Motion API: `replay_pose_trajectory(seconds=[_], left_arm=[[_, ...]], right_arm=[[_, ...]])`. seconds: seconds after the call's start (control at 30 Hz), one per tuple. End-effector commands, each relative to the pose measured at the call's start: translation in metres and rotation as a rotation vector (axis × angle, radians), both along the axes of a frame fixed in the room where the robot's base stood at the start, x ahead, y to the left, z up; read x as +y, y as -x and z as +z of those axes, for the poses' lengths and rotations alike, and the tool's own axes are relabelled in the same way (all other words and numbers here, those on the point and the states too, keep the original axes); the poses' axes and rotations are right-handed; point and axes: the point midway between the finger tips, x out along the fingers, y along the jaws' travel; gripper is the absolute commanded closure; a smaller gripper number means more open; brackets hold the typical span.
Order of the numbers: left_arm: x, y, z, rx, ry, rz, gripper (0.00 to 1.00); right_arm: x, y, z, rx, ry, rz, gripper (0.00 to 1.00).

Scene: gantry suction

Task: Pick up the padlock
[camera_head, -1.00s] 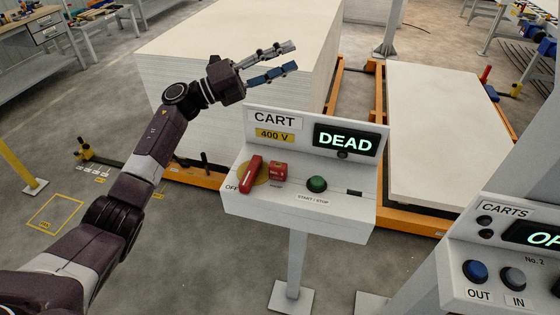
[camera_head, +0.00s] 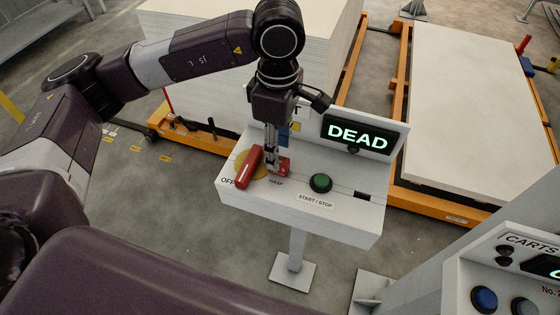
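The red padlock (camera_head: 285,167) is a small block on the sloped top of the grey CART panel, at the hasp, just right of the red switch handle (camera_head: 249,167). My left gripper (camera_head: 274,168) points down over it, with its fingertips at the padlock's left side and partly covering it. One grey finger shows clearly; a blue part shows behind it. I cannot tell whether the fingers are closed on the padlock or only beside it. My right gripper is not in view.
The CART panel (camera_head: 340,212) has a green START/STOP button (camera_head: 320,183) and a display (camera_head: 357,136) reading DEAD. A second panel (camera_head: 462,287) stands at lower right. A pale sheet stack (camera_head: 205,95) and orange rails (camera_head: 392,85) lie behind.

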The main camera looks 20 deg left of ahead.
Motion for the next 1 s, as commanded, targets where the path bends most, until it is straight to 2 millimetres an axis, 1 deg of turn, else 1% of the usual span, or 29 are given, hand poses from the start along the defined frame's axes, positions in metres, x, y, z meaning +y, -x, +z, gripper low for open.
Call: replay_pose_trajectory(seconds=[0.03, 0.2, 0.3, 0.4, 0.63, 0.67, 1.0], left_arm=[[0.000, 0.000, -0.002, 0.002, 0.001, 0.001, 0.61], [0.000, -0.002, -0.023, 0.005, 0.001, 0.002, 0.61], [0.000, -0.003, -0.038, 0.004, 0.002, 0.002, 0.61], [0.000, -0.003, -0.046, 0.002, 0.003, 0.002, 0.61], [0.000, -0.004, -0.049, 0.000, 0.004, 0.002, 0.61], [0.000, -0.004, -0.049, 0.000, 0.004, 0.002, 0.63], [-0.001, -0.004, -0.048, 0.000, 0.004, 0.002, 1.00]], right_arm=[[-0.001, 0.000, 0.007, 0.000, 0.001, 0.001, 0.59], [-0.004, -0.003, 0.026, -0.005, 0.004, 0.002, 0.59], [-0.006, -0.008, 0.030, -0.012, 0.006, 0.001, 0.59], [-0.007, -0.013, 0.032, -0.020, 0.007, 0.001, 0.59], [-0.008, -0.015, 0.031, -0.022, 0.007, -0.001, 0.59], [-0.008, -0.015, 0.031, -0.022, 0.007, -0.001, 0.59], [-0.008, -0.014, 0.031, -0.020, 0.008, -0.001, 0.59]])
